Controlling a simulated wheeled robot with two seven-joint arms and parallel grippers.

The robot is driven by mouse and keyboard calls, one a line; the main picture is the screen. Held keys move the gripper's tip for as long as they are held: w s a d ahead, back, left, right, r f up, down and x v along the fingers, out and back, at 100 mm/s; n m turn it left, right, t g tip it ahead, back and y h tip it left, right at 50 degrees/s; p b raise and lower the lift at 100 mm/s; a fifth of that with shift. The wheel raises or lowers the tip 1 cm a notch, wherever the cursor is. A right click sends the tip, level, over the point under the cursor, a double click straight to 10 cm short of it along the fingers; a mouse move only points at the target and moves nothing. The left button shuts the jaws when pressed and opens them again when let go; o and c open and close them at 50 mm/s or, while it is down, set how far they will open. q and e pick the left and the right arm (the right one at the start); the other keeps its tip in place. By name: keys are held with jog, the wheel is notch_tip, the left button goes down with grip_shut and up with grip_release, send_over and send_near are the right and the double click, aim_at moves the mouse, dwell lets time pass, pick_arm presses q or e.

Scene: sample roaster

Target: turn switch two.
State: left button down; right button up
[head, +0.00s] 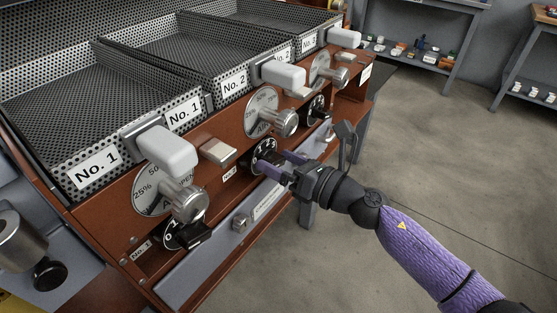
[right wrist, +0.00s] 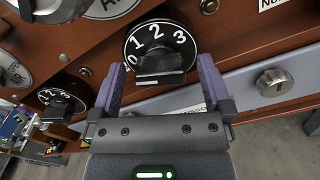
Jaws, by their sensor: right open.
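Switch two is a black round dial (head: 264,150) with white numbers on the brown front panel, beside a small No. 2 label (head: 229,173). In the right wrist view its dial face (right wrist: 161,40) shows 0, 1, 2 and 3, and its black handle (right wrist: 160,66) sticks out below the numbers. My right gripper (head: 278,162) is open in front of it, with purple fingers. In the right wrist view the fingers (right wrist: 161,76) stand on either side of the handle, with gaps visible. I cannot tell how deep they reach. My left gripper is not in view.
Similar black switches sit at the front left (head: 187,232) and farther back (head: 316,110). Silver knobs (head: 284,122) and white-handled levers (head: 283,75) jut out above. A grey rail (head: 210,245) with a metal knob (right wrist: 273,82) runs below. The floor to the right is clear.

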jog(key=shift+w+a, duration=0.2)
jog(key=shift+a, duration=0.1)
jog(key=shift+c, duration=1.2)
jog(key=c, duration=1)
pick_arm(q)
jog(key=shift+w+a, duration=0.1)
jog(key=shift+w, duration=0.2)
